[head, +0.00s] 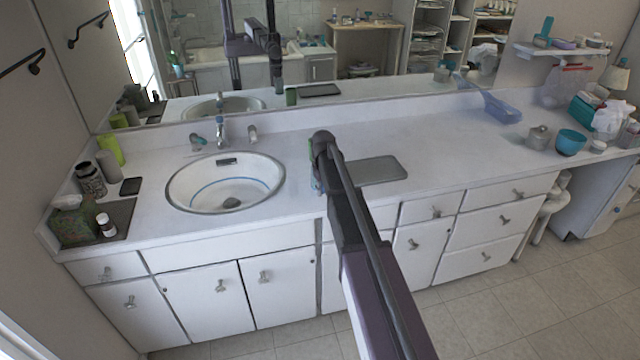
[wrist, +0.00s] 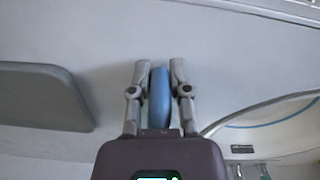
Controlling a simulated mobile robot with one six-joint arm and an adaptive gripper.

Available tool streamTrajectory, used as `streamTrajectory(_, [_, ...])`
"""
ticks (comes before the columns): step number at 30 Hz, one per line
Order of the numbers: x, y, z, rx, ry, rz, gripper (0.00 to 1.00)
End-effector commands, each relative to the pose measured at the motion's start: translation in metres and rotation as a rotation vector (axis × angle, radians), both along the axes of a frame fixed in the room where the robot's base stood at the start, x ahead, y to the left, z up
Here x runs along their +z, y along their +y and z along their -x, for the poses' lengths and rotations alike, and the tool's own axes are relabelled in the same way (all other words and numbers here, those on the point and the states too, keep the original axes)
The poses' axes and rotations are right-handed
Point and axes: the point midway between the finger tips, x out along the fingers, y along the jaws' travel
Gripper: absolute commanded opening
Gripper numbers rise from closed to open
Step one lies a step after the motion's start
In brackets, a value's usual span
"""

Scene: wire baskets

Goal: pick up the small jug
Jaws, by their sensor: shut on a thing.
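My gripper (wrist: 160,66) is shut on a blue, rounded thing (wrist: 159,98) that stands between its two fingers in the wrist view. Only a narrow side of it shows, so I cannot tell its full shape or whether it is the small jug. In the head view my arm reaches over the counter, and my gripper (head: 318,160) is right of the sink, mostly hidden by the arm. No other clear jug shows. I cannot tell whether the held thing touches the counter.
A grey flat mat (head: 378,170) lies just right of my gripper. The sink (head: 225,183) is to the left. The counter between is clear.

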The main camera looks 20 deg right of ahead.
Motion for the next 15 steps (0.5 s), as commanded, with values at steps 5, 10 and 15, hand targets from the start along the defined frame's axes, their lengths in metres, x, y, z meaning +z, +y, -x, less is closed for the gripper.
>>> streamTrajectory(5, [-0.0001, 0.0002, -0.0002, 0.000, 0.000, -0.001, 0.00])
streamTrajectory(10, [0.0006, 0.0003, -0.0001, 0.000, 0.000, -0.001, 0.00])
streamTrajectory(15, [0.0047, 0.0004, -0.0001, 0.001, 0.000, -0.001, 0.00])
